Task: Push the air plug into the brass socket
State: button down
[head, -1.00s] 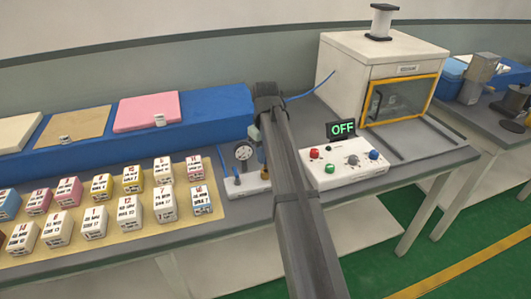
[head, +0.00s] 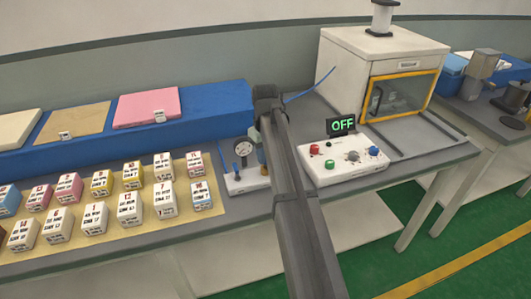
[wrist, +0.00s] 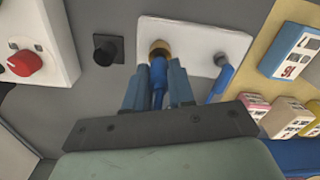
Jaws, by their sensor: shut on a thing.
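My gripper (wrist: 157,82) is shut on the blue air plug (wrist: 158,73), which sits between its two blue-grey fingers in the wrist view. The plug's front end meets the brass socket (wrist: 160,47) in the picture; how deep it sits inside, I cannot tell. The socket is on a white plate (wrist: 190,36). In the head view, my gripper (head: 262,145) is over the right end of the white base (head: 243,184), mostly hidden behind my arm. The brass socket (head: 264,171) shows just below it.
A second blue piece (wrist: 218,86) meets a grey fitting on the plate. Labelled boxes (head: 128,210) stand left; a control box (head: 345,160) reading OFF and an oven-like cabinet (head: 385,60) stand right. A black knob (wrist: 107,49) is close by.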

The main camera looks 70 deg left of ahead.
jog(key=shift+f, duration=0.95)
jog(key=c, duration=0.9)
grip_release()
notch_tip(320, 180, up, 14)
jog(key=shift+f, duration=0.1)
jog(key=shift+w, duration=0.1)
